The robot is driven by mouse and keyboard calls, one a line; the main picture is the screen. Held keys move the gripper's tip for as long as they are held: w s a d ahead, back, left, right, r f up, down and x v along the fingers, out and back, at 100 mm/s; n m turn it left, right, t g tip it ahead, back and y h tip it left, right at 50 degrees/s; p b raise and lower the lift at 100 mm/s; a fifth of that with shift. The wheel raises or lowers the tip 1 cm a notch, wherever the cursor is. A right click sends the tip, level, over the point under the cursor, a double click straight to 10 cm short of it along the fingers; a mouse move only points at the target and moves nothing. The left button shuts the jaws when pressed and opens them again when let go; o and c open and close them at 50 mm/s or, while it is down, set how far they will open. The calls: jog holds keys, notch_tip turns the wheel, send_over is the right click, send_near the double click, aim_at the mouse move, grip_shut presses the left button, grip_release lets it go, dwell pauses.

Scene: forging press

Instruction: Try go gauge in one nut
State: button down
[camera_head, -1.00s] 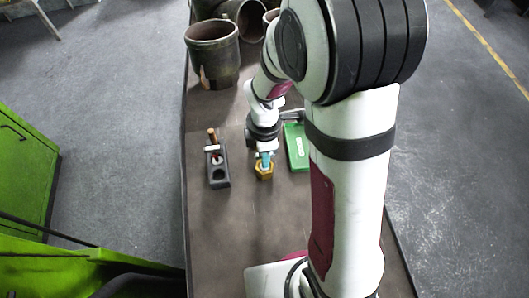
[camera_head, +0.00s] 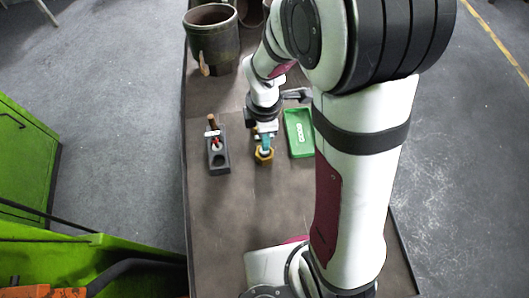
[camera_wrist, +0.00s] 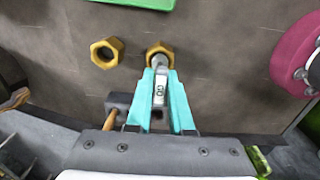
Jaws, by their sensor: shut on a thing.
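My gripper (camera_wrist: 160,95) has teal fingers shut on a gauge (camera_wrist: 160,88), which has a pale handle with a green mark and a silver end. The silver end is at a brass nut (camera_wrist: 152,48), overlapping its opening; how deep it sits I cannot tell. In the head view this nut (camera_head: 264,158) lies just below my fingers (camera_head: 265,143). A second brass nut (camera_wrist: 97,54) lies apart to the left in the wrist view. A dark gauge holder (camera_head: 219,167) stands left of my gripper, with a brown-handled gauge (camera_head: 212,122) in it and one empty hole.
A green tray (camera_head: 299,133) lies right of my gripper; its edge also shows in the wrist view (camera_wrist: 140,2). A large rusty cylinder (camera_head: 212,42) stands at the back of the table. The table's front middle (camera_head: 225,215) is clear.

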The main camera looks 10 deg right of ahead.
jog(key=shift+r, duration=2.9)
